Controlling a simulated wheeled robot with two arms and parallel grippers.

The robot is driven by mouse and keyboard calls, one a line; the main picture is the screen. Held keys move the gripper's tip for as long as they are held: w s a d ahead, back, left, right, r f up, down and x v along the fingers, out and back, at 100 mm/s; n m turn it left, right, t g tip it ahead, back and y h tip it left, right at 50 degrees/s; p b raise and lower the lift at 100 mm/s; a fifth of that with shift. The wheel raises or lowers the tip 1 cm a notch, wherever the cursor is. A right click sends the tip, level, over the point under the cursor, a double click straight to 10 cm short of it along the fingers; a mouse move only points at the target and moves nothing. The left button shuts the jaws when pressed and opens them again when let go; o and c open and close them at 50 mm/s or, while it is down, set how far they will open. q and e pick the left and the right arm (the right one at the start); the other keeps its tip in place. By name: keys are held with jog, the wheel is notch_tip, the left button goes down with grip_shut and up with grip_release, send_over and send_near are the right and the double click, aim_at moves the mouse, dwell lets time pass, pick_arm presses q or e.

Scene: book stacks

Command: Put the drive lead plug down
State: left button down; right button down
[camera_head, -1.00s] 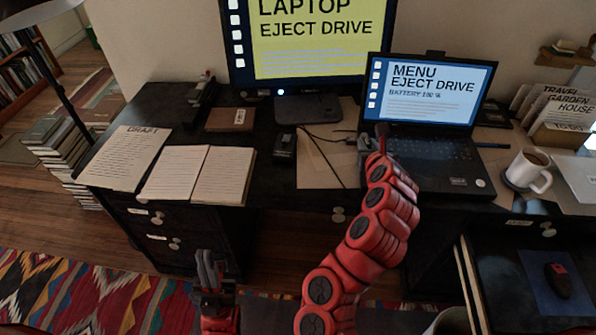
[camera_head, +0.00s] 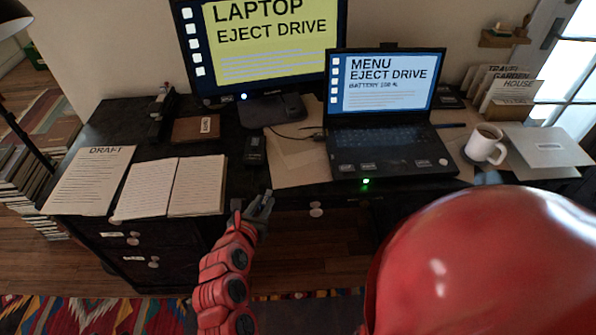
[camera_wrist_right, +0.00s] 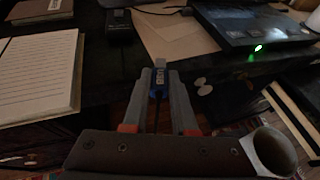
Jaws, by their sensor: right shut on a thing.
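My right gripper (camera_head: 262,207) is in front of the desk's front edge, between the notebook and the laptop. In the right wrist view its fingers (camera_wrist_right: 158,92) are shut on the drive lead plug (camera_wrist_right: 157,84), a small blue plug with a light grey tip pointing away from me. A dark lead runs back from it between the fingers. The plug is not clear in the head view. The black drive box (camera_head: 254,148) lies on the desk beyond the gripper. The laptop (camera_head: 388,150) stands open to the right. My left gripper is not in view.
An open notebook (camera_head: 172,187) and a draft sheet (camera_head: 90,180) cover the desk's left. A brown folder (camera_head: 296,165) lies left of the laptop. A mug (camera_head: 485,145) stands right of it. Dark desk surface is bare around the drive box.

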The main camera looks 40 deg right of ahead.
notch_tip(320, 180, up, 2)
jog(key=s+d+m+g, duration=0.1)
jog(key=p, duration=0.3)
send_over(297, 180)
jog(key=shift+s+f+h, duration=0.1)
jog(key=shift+f+h, duration=0.3)
jog(key=shift+f, duration=0.25)
jog(key=shift+d+f, duration=0.1)
jog(key=shift+f, duration=0.1)
notch_tip(297, 180, down, 3)
jog(key=shift+f, duration=0.15)
